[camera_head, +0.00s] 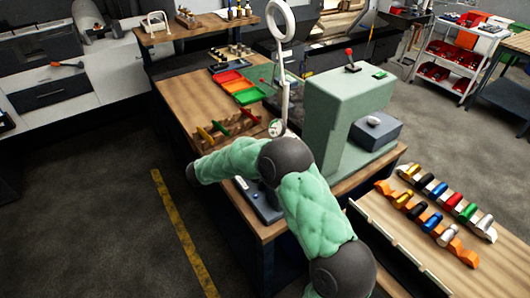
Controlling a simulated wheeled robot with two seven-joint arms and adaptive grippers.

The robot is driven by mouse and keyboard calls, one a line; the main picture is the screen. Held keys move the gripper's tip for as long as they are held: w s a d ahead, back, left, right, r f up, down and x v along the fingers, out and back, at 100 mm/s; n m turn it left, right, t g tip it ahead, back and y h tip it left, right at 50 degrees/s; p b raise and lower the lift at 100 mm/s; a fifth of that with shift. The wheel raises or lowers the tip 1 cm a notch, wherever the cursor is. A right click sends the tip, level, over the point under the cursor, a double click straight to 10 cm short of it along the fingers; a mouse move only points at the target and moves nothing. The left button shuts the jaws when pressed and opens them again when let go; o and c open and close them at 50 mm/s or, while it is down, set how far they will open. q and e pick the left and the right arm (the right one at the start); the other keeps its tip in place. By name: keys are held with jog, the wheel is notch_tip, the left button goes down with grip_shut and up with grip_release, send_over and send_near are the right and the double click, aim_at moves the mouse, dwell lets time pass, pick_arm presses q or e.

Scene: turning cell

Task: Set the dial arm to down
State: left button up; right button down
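A small round dial (277,127) shows near the middle of the workbench, just above my bent arm, beside a tall white post. A dark blue-grey base (262,207) stands on the bench's near end, partly covered by my arm. I cannot tell from this view which way the dial's arm is set, since my green padded arm covers much of that area. That arm comes in from the bottom, right of centre, and bends left across the bench. Its far end shows only a dark joint; its gripper fingers are hidden. My other gripper is not in view.
A large pale green press-like block (345,100) stands right of the dial. A white ring on a post (280,18) rises behind. Coloured trays (232,83) and a wooden rack (222,130) lie left. Another bench (400,240) holds coloured parts at right.

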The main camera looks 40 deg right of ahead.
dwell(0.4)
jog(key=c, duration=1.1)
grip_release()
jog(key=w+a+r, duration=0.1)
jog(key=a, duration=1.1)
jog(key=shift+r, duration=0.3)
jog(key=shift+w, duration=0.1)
